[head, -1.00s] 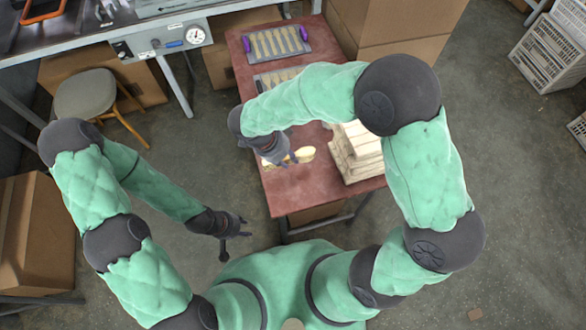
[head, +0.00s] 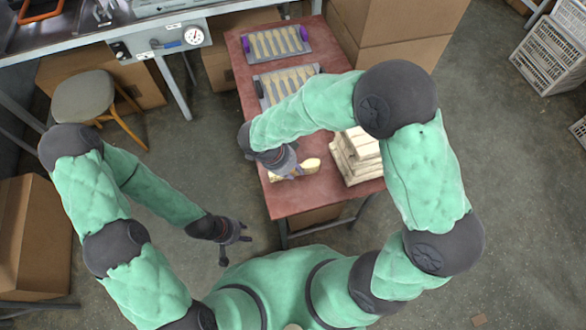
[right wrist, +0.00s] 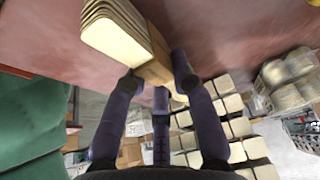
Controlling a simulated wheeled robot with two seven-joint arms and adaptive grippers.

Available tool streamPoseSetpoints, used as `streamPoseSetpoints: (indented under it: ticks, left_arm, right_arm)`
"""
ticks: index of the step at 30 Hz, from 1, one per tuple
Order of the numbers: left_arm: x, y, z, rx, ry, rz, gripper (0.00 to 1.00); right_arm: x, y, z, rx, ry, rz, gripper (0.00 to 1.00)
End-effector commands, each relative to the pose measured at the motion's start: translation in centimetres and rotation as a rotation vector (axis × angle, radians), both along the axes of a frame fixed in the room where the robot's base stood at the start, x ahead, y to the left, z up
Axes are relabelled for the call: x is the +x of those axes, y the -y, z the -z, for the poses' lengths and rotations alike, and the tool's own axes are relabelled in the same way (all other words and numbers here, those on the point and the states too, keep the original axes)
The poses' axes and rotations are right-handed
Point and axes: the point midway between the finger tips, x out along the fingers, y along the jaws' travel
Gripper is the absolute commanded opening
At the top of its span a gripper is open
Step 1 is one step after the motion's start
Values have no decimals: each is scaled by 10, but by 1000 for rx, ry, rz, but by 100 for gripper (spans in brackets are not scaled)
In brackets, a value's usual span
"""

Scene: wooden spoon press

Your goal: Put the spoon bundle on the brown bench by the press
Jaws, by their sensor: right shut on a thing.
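The spoon bundle (head: 311,164) is a small pale wooden stack over the near part of the reddish-brown bench (head: 312,199). My right gripper (head: 292,168) is shut on it, partly covering its middle. In the right wrist view the bundle (right wrist: 115,32) shows its stacked rounded ends, with its narrower part between the fingers (right wrist: 158,80). I cannot tell if it touches the bench top. My left gripper (head: 238,232) is empty, its fingers spread, off the bench's near left side. The metal station with a gauge (head: 193,37), apparently the press, stands at upper left.
A cream stack (head: 358,155) stands right of the bundle. Two trays of spoons, the farther (head: 276,44) and the nearer (head: 268,82), lie toward the bench's far end. A stool (head: 84,97) stands left. Cardboard boxes (head: 390,45) stand behind. The bench's near edge is clear.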

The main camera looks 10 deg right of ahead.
Motion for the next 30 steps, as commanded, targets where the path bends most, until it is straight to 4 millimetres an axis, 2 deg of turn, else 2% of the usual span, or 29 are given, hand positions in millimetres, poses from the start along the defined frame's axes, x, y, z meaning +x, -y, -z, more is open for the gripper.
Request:
streamPoseSetpoints:
  ticks: [1,3,17,30]
  left_arm:
    - [0,0,1,0,0,0,40]
    - [0,0,1,0,0,0,40]
    - [0,0,-6,0,0,0,40]
    - [0,0,-32,0,0,0,40]
  right_arm:
    - [0,0,1,0,0,0,34]
    - [0,0,0,0,0,0,49]
    - [0,0,-5,0,0,0,49]
    - [-1,-33,-83,1,3,-2,49]
